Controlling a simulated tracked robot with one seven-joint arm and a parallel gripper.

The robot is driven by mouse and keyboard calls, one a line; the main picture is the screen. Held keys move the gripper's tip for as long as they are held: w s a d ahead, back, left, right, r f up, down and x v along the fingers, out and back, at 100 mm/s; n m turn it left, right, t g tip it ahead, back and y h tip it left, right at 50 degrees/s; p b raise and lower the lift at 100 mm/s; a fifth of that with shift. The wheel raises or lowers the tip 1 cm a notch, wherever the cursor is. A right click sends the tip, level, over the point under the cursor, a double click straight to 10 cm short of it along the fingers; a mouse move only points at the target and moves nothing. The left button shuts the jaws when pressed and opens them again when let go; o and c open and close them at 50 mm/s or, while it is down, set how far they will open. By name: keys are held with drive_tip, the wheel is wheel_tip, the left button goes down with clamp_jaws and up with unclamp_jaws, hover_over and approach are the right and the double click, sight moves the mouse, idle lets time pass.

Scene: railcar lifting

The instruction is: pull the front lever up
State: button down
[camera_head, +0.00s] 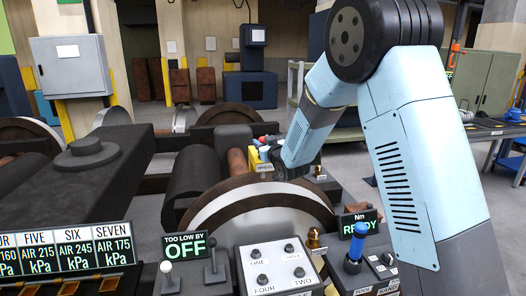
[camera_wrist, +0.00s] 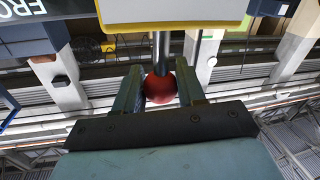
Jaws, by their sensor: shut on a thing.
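The front lever shows in the wrist view as a grey rod with a red ball knob (camera_wrist: 161,90) at its end. The rod runs to a pale panel with a yellow edge (camera_wrist: 175,22). My gripper (camera_wrist: 158,80) has one finger on each side of the knob and is shut on it. In the head view my gripper (camera_head: 284,170) is low behind the large wheel, at a yellow block (camera_head: 256,160). The lever and knob cannot be made out there.
A large wheel (camera_head: 262,203) stands in front of my gripper. A white button box (camera_head: 275,268), a "TOO LOW BY OFF" display (camera_head: 190,246), a "READY" display (camera_head: 361,224) and a blue-topped lever (camera_head: 355,247) are nearer. A dark railcar frame (camera_head: 90,195) fills the left.

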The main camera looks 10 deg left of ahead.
drive_tip(key=shift+r, duration=0.45)
drive_tip(key=c, duration=0.8)
unclamp_jaws()
drive_tip(key=shift+o, duration=0.2)
drive_tip(key=v, duration=1.3)
drive_tip(key=shift+s+d, duration=0.15)
drive_tip(key=shift+s, duration=0.2)
drive_tip(key=shift+f, duration=0.1)
